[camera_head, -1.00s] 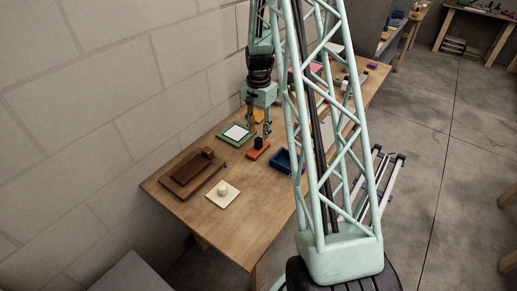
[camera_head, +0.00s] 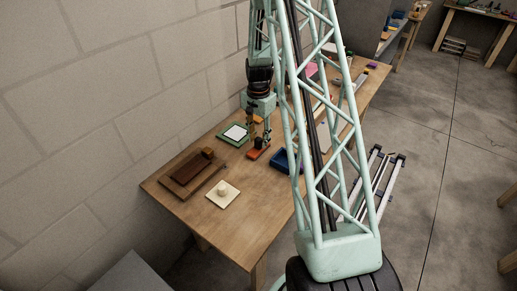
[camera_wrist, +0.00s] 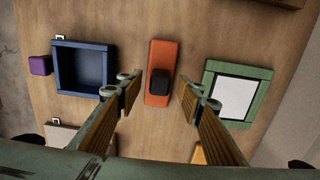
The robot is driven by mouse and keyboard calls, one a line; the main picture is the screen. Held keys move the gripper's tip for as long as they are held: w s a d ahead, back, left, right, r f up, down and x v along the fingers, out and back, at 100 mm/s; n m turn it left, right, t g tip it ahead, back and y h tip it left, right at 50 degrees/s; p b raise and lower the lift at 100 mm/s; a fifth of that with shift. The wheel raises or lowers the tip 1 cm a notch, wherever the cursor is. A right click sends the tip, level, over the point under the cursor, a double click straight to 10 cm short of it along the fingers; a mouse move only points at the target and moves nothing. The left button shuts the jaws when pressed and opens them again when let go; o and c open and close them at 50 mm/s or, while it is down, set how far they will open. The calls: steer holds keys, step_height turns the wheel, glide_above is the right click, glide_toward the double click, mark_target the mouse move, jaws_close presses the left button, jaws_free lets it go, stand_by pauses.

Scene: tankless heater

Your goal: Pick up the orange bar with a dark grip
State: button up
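The orange bar (camera_wrist: 162,55) lies on the wooden table, with its dark grip (camera_wrist: 160,82) standing up from its middle. In the head view the bar (camera_head: 258,154) shows just below my gripper (camera_head: 259,138). In the wrist view my gripper (camera_wrist: 164,92) is open, one finger on each side of the grip. Gaps show between both fingers and the bar. The fingers look to be above or around the grip; their exact height is hard to tell. The bar's lower face is hidden.
A blue tray (camera_wrist: 58,88) is left of the bar in the wrist view, with a purple block (camera_wrist: 40,65) beyond it. A green frame with a white panel (camera_wrist: 234,97) is on the right. A brown wooden piece (camera_head: 182,182) and a cream knobbed plate (camera_head: 223,198) lie on the near table.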

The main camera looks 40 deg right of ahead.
steer(key=shift+f, duration=0.3)
steer(key=shift+c, duration=0.7)
jaws_close()
